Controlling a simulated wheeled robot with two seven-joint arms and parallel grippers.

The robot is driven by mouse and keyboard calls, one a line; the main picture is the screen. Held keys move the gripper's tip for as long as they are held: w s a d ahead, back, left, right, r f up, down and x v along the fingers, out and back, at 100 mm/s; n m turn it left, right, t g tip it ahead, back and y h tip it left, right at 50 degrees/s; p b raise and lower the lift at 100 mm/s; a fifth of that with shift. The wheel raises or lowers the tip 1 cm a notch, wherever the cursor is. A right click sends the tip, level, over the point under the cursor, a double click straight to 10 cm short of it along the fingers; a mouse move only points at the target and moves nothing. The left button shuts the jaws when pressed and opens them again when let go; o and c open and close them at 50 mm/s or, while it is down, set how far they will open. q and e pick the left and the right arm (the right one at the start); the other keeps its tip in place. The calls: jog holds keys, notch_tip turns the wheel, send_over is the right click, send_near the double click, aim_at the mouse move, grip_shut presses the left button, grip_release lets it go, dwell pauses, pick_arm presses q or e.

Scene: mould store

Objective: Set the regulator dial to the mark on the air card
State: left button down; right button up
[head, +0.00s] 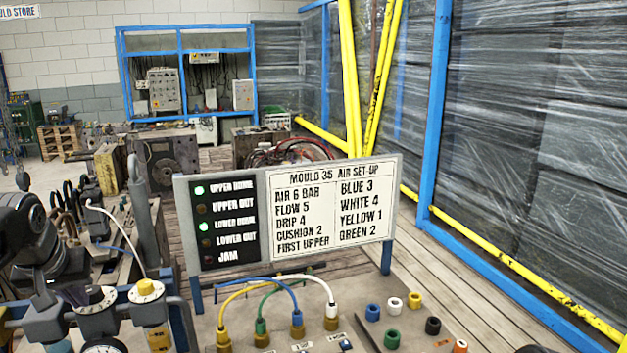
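The air card (331,206) stands on a grey board and reads "MOULD 35 AIR SET-UP", with "AIR 6 BAR", "FLOW 5", "DRIP 4", "CUSHION 2" and "FIRST UPPER" on its left. A row of air units stands at the lower left. One has a pale top dial (146,288) above a yellow body; its marks are too small to read. Which dial is the regulator's I cannot tell. A round gauge (104,346) is cut off by the bottom edge. My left gripper (44,292) is dark, beside the units at the left; its fingers are unclear. My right gripper is out of view.
A lamp panel (222,222) beside the card shows green at upper home and lower home. Blue, yellow, green and white hoses (270,283) arch before the board. Coloured ports (392,339) sit on the panel at right. Yellow and blue posts stand behind.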

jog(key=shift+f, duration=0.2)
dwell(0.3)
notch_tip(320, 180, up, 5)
jog(key=p, duration=0.5)
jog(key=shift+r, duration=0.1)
